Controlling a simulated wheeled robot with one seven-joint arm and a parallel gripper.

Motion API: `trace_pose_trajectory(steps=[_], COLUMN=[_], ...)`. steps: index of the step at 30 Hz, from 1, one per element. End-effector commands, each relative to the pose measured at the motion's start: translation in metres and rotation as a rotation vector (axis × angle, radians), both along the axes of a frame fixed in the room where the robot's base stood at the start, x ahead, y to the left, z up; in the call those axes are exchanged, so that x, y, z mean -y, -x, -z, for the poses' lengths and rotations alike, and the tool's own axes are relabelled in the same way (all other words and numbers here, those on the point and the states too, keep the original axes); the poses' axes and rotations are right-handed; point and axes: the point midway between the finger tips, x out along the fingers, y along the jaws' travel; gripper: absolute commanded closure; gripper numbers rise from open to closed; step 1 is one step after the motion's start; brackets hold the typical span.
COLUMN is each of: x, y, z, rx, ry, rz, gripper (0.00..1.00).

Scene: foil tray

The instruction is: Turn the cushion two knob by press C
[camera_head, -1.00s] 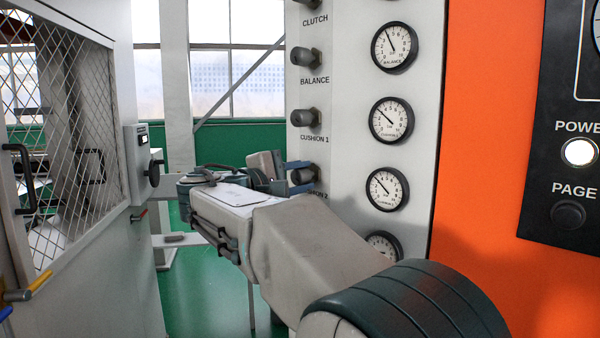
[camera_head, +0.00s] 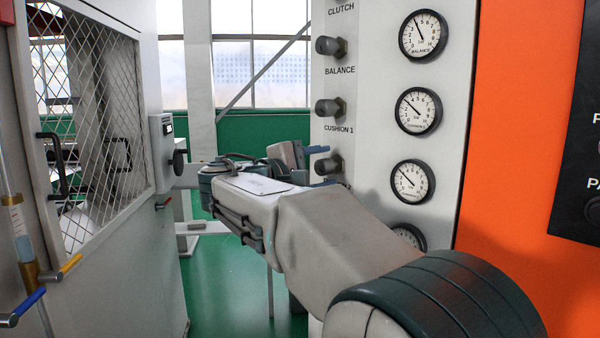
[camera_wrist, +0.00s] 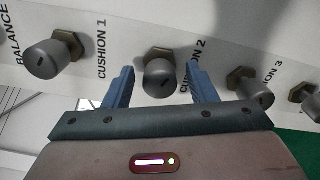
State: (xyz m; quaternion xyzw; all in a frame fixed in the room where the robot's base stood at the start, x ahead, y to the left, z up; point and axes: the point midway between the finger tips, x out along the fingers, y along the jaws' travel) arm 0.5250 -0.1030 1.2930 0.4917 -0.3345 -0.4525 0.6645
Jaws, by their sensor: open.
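The cushion two knob (camera_wrist: 159,74) is a grey cylinder on a brass-coloured base, with the CUSHION 2 label beside it. It also shows in the head view (camera_head: 329,166), where its label is mostly hidden behind my arm. My gripper (camera_wrist: 160,80) is open, with one blue finger on each side of this knob. A gap shows between the knob and each finger, so it is not gripped. In the head view my gripper (camera_head: 320,167) reaches the panel at the knob's height.
The cushion 1 knob (camera_head: 328,108) and balance knob (camera_head: 328,46) are above on the white panel (camera_head: 375,75). The cushion 3 knob (camera_wrist: 250,93) is to the right in the wrist view. Gauges (camera_head: 418,111) line the panel. A mesh-windowed cabinet (camera_head: 105,235) stands left.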

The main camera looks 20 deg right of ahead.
Motion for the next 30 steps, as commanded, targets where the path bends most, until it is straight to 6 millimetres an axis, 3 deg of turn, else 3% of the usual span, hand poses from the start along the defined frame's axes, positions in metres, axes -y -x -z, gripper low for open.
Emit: trace_pose_trajectory(steps=[16, 21, 30], x=[-0.104, -0.12, -0.123], y=[0.04, 0.047, 0.048], z=[0.001, 0.001, 0.0], rx=[-0.001, -0.002, -0.001], ry=[0.0, 0.0, 0.0], rz=[-0.005, -0.003, -0.002], gripper=[0.48, 0.48, 0.48])
